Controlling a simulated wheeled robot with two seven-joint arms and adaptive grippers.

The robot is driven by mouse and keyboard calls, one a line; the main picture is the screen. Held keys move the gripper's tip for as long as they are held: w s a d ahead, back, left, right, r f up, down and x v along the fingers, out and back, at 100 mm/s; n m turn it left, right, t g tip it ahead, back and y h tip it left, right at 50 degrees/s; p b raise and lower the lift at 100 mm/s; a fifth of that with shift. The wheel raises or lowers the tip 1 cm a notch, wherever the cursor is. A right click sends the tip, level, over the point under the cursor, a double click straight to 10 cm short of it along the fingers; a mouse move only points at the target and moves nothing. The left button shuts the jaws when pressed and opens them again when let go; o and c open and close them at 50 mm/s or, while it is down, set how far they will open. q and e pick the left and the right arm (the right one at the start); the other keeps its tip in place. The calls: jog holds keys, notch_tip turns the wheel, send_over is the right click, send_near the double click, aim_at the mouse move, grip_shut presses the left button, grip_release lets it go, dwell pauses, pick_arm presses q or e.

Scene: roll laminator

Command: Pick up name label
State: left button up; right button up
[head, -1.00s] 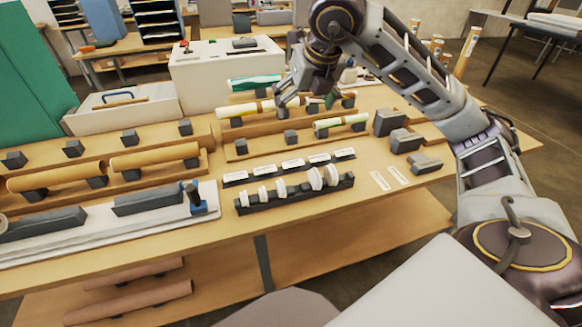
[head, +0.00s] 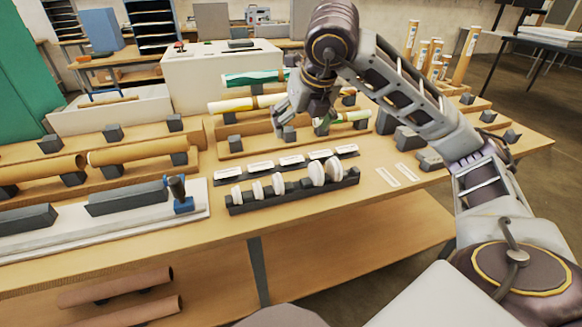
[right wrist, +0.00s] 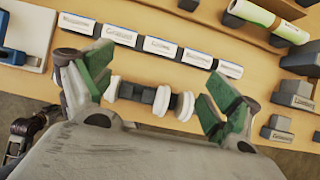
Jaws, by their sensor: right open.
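A row of white printed labels (head: 291,161) lies along a dark strip (head: 250,177) behind the rack of white discs. They also show as cards along the top of the right wrist view (right wrist: 164,46). Two more flat white labels lie bare on the table, a left one (head: 388,177) and a right one (head: 406,172). My right gripper (head: 300,124) is open and empty above the table, overlapping the area behind the strip in the head view. In the right wrist view its green-padded fingers (right wrist: 160,90) are spread wide, with discs seen between them. My left gripper is not seen.
The dark rack (head: 292,197) with white discs (head: 317,172) stands in front of the strip. Dark blocks (head: 409,139) stand right of it. Rolls in wooden trays lie behind. A white board with a blue-handled tool (head: 181,195) is at left. The table's front right is clear.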

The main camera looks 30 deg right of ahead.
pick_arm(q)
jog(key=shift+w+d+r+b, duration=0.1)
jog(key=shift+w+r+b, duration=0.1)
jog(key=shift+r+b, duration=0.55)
pick_arm(e)
jog(key=shift+f, duration=0.8)
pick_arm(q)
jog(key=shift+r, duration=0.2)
pick_arm(e)
jog(key=b+x, duration=0.1)
jog(key=x, duration=0.7)
jog(key=shift+w+d+f, duration=0.1)
jog(key=shift+w+f, duration=0.05)
jog(key=shift+f, duration=0.15)
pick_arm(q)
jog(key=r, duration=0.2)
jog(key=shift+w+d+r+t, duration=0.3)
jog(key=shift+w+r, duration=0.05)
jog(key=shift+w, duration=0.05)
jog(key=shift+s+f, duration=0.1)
